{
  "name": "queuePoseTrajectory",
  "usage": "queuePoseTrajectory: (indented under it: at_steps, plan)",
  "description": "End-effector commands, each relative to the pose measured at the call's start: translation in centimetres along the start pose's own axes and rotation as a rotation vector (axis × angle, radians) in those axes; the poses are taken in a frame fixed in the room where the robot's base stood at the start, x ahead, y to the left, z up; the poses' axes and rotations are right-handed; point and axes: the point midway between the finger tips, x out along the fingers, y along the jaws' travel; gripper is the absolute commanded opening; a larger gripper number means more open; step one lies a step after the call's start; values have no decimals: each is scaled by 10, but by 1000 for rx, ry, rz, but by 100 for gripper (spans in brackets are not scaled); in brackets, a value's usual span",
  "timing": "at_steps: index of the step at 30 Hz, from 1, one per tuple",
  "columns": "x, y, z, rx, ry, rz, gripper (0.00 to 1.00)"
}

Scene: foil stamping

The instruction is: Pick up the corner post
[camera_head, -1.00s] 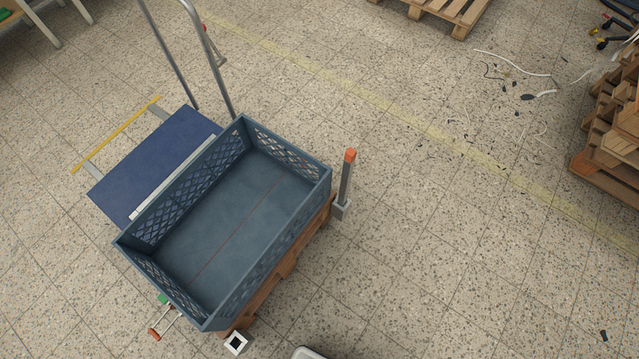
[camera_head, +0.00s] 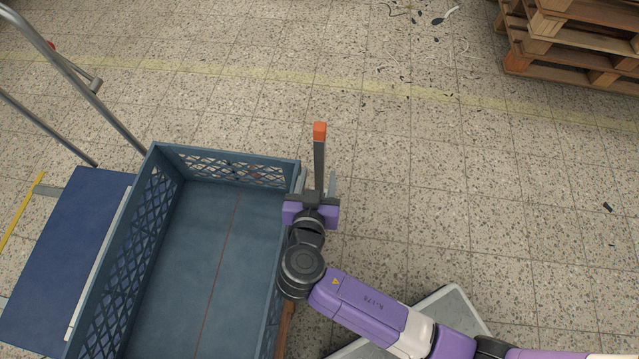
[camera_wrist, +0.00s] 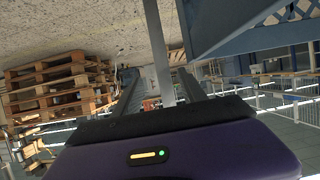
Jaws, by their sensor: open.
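The corner post (camera_head: 319,160) is a slim grey upright with an orange cap, standing at the right far corner of the blue crate (camera_head: 294,190). My gripper (camera_head: 317,176) is open at the post, with one finger on each side of it in the head view. In the wrist view the grey post (camera_wrist: 159,50) runs between the two dark fingers (camera_wrist: 160,92). I see a gap on each side, so the jaws are not closed on it. The post's lower part is hidden behind my gripper in the head view.
The crate's lattice walls are close to the left of my gripper, and a crate wall (camera_wrist: 235,25) shows at upper right in the wrist view. A blue trolley (camera_head: 65,260) stands left. Stacked pallets (camera_head: 570,45) are at upper right. Floor to the right is mostly free.

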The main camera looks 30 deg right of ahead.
Motion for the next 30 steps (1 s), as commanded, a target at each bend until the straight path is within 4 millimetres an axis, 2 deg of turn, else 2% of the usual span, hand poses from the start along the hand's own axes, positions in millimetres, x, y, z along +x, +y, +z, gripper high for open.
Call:
queuePoseTrajectory:
  at_steps: [3, 11, 21, 30]
  plan:
    - [5, -6, -2, 25, 20, 20, 49]
    - [30, -5, -4, 29, 21, 23, 49]
    - [74, -7, -7, 28, 20, 23, 49]
    - [79, -7, -8, 26, 19, 21, 49]
